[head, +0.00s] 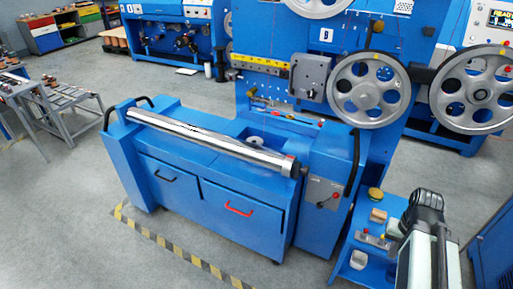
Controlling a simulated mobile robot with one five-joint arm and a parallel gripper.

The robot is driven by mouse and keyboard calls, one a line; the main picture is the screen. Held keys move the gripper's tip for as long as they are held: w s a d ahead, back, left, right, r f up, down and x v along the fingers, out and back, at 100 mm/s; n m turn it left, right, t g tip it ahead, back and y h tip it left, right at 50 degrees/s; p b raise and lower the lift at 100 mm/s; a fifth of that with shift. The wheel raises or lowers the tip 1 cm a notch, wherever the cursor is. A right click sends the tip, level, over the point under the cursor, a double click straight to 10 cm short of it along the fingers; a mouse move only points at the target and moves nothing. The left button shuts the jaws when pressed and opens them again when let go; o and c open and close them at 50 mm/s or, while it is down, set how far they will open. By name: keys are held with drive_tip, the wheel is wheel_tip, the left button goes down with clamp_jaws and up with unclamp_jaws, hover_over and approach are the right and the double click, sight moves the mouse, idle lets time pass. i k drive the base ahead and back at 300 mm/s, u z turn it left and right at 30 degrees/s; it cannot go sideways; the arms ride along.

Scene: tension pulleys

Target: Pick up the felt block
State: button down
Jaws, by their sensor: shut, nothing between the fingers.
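A small pale grey-white block (358,260), which looks like the felt block, rests on the blue side shelf (345,272) at the lower right. It stands apart from the other small items there, near the front of the shelf. My folded arm (428,215) rises to the right of the shelf, with a dark rounded joint at its top. I cannot make out my gripper's fingers, and nothing is seen held. The arm covers the right part of the shelf.
A metal piece with red knobs (374,240), a tan block (378,215) and a round yellow-brown item (375,194) share the shelf. The blue machine with a long steel roller (210,140) stands to the left. Large spoked pulleys (368,90) hang behind. Grey floor is open at front left.

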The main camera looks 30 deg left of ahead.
sight(377, 216)
drive_tip(key=u, duration=2.3)
drive_tip(key=k, duration=0.6)
drive_tip(key=z, duration=1.05)
drive_tip(key=i, duration=1)
drive_tip(key=z, duration=0.05)
